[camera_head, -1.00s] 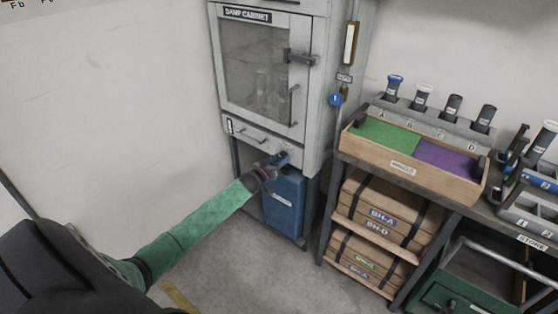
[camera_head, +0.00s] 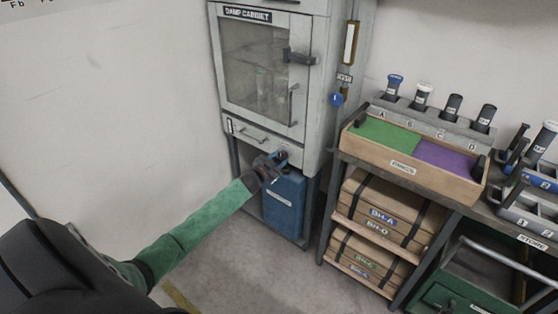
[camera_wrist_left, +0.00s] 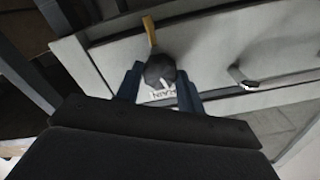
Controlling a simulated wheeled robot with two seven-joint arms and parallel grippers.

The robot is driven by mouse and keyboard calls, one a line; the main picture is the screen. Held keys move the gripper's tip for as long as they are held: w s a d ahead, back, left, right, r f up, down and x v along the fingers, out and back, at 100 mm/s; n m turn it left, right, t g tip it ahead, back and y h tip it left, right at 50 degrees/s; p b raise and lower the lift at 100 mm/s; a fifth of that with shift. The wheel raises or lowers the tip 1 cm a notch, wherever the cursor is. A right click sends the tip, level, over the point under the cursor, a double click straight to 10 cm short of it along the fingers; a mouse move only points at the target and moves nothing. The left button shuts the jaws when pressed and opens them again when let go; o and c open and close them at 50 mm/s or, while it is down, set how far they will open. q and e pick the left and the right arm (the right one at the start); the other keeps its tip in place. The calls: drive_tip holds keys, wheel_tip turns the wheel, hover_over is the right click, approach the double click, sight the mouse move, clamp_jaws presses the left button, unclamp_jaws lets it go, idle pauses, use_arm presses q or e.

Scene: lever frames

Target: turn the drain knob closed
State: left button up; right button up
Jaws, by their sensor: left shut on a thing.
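The drain knob (camera_wrist_left: 159,68) is dark and rounded in the left wrist view, with a tan strip (camera_wrist_left: 149,31) rising behind it. A white label (camera_wrist_left: 162,94), partly hidden and ending in "AIN", sits by it. My left gripper (camera_wrist_left: 160,88) has one blue finger on each side of the knob and is shut on it. In the head view the left gripper (camera_head: 277,162) is at the lower front edge of the damp cabinet (camera_head: 262,125), where the fingers largely hide the knob. My right gripper is not in view.
A blue container (camera_head: 284,205) stands under the cabinet, just below my gripper. A drawer handle (camera_head: 252,137) is left of the gripper. To the right, a bench holds a wooden tray (camera_head: 410,172), with strapped boxes (camera_head: 385,215) below. The floor in front is clear.

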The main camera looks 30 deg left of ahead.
use_arm(q)
drive_tip(key=shift+m, duration=1.6)
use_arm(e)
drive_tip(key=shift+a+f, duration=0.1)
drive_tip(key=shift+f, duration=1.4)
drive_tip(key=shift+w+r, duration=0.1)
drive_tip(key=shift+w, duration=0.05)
use_arm(q)
drive_tip(key=o, duration=1)
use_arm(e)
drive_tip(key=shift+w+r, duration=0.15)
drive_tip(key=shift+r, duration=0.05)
